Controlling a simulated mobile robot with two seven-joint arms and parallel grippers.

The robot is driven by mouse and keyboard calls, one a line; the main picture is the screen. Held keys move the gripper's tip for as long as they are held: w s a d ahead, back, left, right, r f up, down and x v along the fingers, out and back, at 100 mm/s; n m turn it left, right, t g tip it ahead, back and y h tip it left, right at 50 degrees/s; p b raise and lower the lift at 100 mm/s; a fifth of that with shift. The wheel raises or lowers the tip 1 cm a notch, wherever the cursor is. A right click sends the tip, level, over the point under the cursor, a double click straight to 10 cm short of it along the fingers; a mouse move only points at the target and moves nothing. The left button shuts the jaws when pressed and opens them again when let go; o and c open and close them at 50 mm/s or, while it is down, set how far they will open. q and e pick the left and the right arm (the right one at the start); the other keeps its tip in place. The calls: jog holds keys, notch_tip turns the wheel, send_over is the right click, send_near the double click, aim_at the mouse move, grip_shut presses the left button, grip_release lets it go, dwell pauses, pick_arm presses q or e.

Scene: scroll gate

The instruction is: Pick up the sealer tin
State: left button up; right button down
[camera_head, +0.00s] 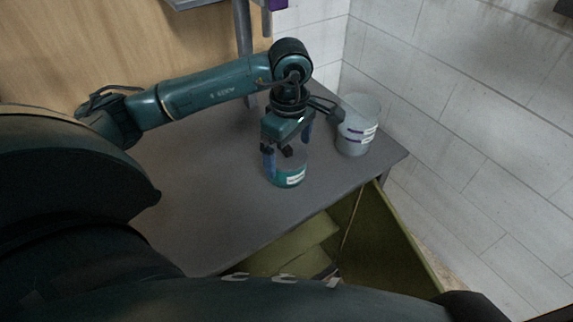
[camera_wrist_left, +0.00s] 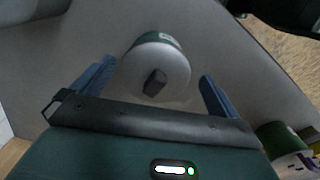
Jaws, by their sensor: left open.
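The sealer tin appears to be the short teal tin (camera_head: 289,176) with a white label, upright on the grey table. In the left wrist view, the tin (camera_wrist_left: 175,58) shows a pale grey lid with a dark knob on top. My left gripper (camera_head: 288,150) points down over the tin with its blue fingers open. In the left wrist view, the left gripper (camera_wrist_left: 157,72) has its fingers apart on either side of the lid, with gaps on both sides. It holds nothing. My right gripper is not in view.
A pale grey bucket (camera_head: 356,130) with a purple-striped label stands just right of the tin, near the table's back corner. A white block wall (camera_head: 450,110) rises behind. An olive open bin (camera_head: 385,235) sits below the table's front edge. The table (camera_head: 200,200) is clear to the left.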

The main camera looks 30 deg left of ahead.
aim_at(283, 180)
pick_arm(q)
jog(key=shift+w+a+f+p, duration=0.1)
jog(key=shift+a+f+p, duration=0.1)
jog(key=shift+f, duration=0.65)
jog(key=shift+w+a+f+p, duration=0.1)
jog(key=shift+f+p, duration=0.15)
jog(key=shift+f, duration=0.65)
jog(key=shift+a+f+p, duration=0.15)
jog(key=shift+f+p, duration=0.05)
jog(key=shift+f, duration=0.65)
jog(key=c, duration=1.1)
